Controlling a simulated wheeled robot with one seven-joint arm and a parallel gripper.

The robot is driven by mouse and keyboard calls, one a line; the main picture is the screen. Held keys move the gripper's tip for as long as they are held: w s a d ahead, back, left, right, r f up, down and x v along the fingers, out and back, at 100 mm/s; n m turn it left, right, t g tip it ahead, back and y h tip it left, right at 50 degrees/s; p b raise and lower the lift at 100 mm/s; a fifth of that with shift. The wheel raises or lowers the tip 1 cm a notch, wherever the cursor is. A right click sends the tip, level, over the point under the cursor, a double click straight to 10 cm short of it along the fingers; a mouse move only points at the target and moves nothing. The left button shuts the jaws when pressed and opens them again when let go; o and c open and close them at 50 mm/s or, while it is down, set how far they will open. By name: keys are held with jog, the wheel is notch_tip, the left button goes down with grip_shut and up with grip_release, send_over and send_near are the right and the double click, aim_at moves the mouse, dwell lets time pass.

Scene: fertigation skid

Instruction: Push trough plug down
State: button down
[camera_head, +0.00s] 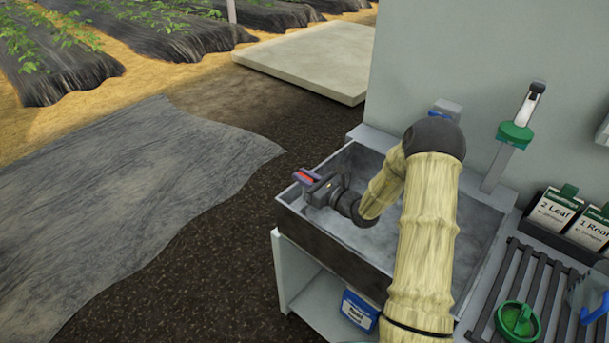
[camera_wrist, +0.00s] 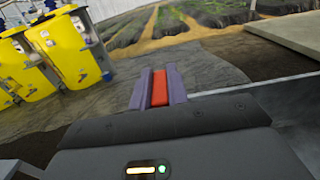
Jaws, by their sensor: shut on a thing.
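The grey trough (camera_head: 335,246) stands beside the wall, with my arm reaching over it. My gripper (camera_head: 305,177) is at the trough's left end, near the rim, pointing outward to the left. Its purple fingers are shut on a red piece (camera_head: 304,175). In the wrist view the red piece (camera_wrist: 159,88) sits upright between the two fingers (camera_wrist: 158,90). I cannot tell whether this red piece is part of the trough plug. No other plug shows; my arm hides part of the trough floor.
A blue-and-white container (camera_head: 359,310) stands under the trough. To the right are a green-collared post (camera_head: 515,134), seed packets (camera_head: 555,210) and a slatted rack (camera_head: 530,278) with a green round item (camera_head: 518,320). Yellow tanks (camera_wrist: 75,50) show in the wrist view. Ground left of the trough is clear.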

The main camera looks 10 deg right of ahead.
jog(key=shift+f, duration=0.85)
jog(key=c, duration=1.4)
grip_release()
jog(key=shift+d, duration=0.1)
jog(key=shift+o, duration=0.2)
jog(key=shift+s, duration=0.1)
jog(key=b+v, duration=0.2)
jog(key=v, duration=1.5)
jog(key=shift+s+r, duration=0.1)
jog(key=shift+s, duration=0.05)
